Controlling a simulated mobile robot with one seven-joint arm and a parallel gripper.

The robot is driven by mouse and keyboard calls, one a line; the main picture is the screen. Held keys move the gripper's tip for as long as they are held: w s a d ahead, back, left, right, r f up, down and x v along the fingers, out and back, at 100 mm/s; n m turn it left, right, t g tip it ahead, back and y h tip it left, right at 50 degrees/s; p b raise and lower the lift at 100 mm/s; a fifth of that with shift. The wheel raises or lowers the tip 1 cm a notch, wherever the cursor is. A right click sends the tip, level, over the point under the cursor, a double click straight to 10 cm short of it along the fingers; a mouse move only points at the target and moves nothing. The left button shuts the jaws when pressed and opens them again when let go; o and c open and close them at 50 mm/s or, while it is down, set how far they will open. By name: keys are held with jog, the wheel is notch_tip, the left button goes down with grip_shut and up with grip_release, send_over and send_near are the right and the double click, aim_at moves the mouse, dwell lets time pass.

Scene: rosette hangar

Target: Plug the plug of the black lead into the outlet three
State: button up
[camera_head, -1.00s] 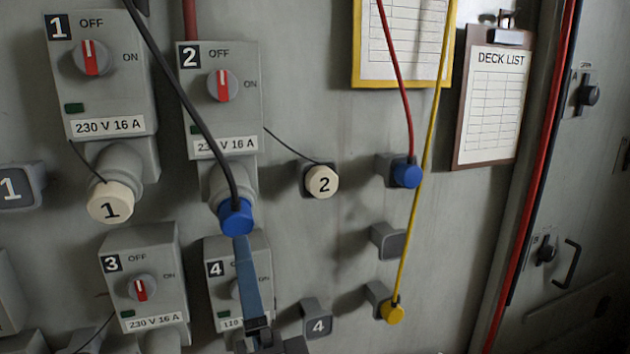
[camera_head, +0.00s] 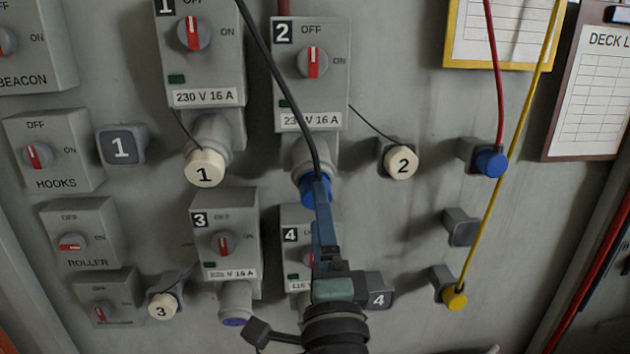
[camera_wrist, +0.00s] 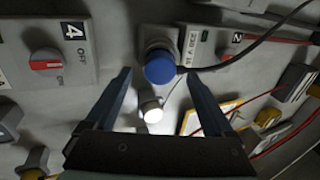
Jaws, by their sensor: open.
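The black lead (camera_head: 279,80) comes down from the top and ends in a blue plug (camera_head: 309,190), which sits in the socket under outlet two (camera_head: 310,95). In the wrist view the blue plug (camera_wrist: 160,62) lies ahead, between the tips of my open gripper (camera_wrist: 159,74). In the head view my gripper (camera_head: 321,192) overlaps the plug from below; contact cannot be told. Outlet three (camera_head: 225,245) is at lower left, its downward socket (camera_head: 236,302) uncapped with a bluish inside. The cap marked 3 (camera_head: 162,305) sits on a holder to its left.
Outlet four (camera_head: 296,240) is partly hidden behind my gripper. Caps 1 (camera_head: 204,167) and 2 (camera_head: 401,162) hang on thin cords. A red lead's blue plug (camera_head: 490,162) and a yellow plug (camera_head: 454,298) are on holders at right. Switch boxes (camera_head: 70,232) line the left.

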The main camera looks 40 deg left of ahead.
jog(key=shift+x, duration=1.9)
jog(key=shift+c, duration=0.3)
grip_shut()
jog(key=shift+d+f, duration=0.1)
jog(key=shift+f, duration=0.15)
jog(key=shift+b+v, duration=0.65)
jog(key=shift+v, duration=2.25)
jog(key=shift+s, duration=0.1)
